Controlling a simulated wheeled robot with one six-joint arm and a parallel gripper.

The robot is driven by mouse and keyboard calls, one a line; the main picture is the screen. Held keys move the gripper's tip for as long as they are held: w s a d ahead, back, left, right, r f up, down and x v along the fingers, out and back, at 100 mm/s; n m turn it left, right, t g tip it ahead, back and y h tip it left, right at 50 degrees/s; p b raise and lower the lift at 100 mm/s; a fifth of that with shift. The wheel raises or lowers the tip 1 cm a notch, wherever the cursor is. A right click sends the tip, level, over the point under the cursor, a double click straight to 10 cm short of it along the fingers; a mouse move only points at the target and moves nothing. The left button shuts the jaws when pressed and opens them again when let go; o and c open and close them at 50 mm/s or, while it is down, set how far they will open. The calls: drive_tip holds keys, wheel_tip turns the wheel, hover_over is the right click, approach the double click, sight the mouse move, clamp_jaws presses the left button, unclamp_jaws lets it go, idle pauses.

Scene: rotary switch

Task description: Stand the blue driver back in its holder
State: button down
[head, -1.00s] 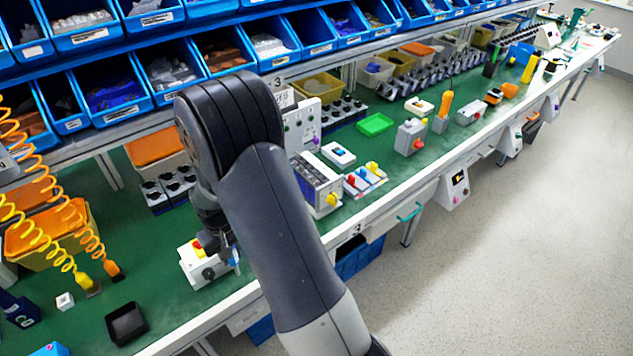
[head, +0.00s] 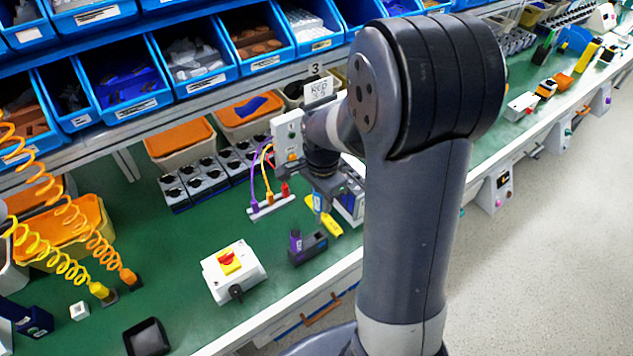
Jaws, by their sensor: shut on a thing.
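My gripper (head: 319,194) is in the middle of the view, beyond the near bench edge, partly hidden by my own wrist. It is shut on the blue driver (head: 318,204), of which only a small blue part shows below the jaws. A dark holder block (head: 309,248) stands on the green bench top, below and slightly left of the gripper. A purple-handled driver (head: 296,240) stands upright at its left end. A yellow piece (head: 332,224) shows just behind the holder, under the gripper. The blue driver's tip cannot be made out.
A white switch box with a red and yellow rotary knob (head: 230,262) sits left of the holder. A panel with purple, yellow and red cables (head: 286,135) stands behind. A black tray (head: 146,338) is at the front left. Green bench between is clear.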

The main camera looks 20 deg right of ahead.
drive_tip(key=shift+w+r+m, duration=0.15)
drive_tip(key=shift+m, duration=0.15)
drive_tip(key=shift+f+b, duration=2.4)
drive_tip(key=shift+f, duration=0.6)
drive_tip(key=shift+f, duration=0.1)
drive_tip(key=shift+f+b, duration=2.85)
drive_tip(key=shift+f, duration=0.65)
drive_tip(key=c, duration=1.1)
unclamp_jaws()
drive_tip(key=shift+r, duration=0.1)
wheel_tip(320, 180, up, 11)
drive_tip(key=shift+f, duration=0.15)
